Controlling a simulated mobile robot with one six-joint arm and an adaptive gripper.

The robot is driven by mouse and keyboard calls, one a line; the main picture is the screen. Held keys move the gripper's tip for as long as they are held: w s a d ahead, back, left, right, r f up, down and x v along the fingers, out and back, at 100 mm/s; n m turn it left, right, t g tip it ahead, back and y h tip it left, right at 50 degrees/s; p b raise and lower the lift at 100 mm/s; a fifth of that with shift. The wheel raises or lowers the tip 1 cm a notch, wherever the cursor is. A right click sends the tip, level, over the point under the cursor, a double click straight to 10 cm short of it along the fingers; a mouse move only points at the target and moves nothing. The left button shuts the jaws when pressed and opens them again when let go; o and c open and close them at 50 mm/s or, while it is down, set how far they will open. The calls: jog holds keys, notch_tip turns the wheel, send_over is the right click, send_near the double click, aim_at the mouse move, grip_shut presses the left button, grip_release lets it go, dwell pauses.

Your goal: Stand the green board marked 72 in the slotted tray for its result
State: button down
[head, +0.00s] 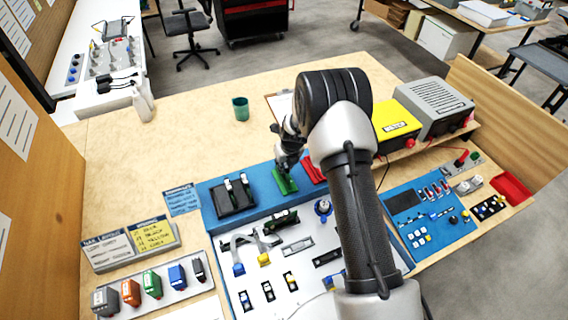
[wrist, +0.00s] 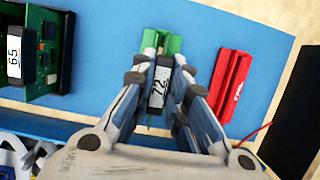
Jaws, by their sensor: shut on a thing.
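The board marked 72 (wrist: 159,88) shows its dark edge and white label between my fingers in the wrist view. My gripper (wrist: 164,66) is shut on it. The green slotted tray (wrist: 165,40) lies directly beneath the board and fingers; it also shows in the head view (head: 286,185) below my gripper (head: 285,168). The red slotted tray (wrist: 232,85) lies just to the right, marked with white lettering. My fingers hide much of the board and the green tray, and I cannot tell whether the board's lower edge is in a slot.
A black rack (head: 234,198) stands left of the green tray, holding a green board marked 65 (wrist: 15,58). A yellow box (head: 396,122) and a grey instrument (head: 436,105) stand at the right. A green cup (head: 240,108) stands behind.

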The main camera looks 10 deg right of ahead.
jog(key=shift+f, duration=0.45)
dwell(0.3)
jog(key=c, duration=1.5)
grip_release()
jog(key=shift+o, duration=0.2)
jog(key=shift+o, duration=1.4)
jog(key=shift+r+p, duration=3.25)
jog(key=shift+r, duration=0.35)
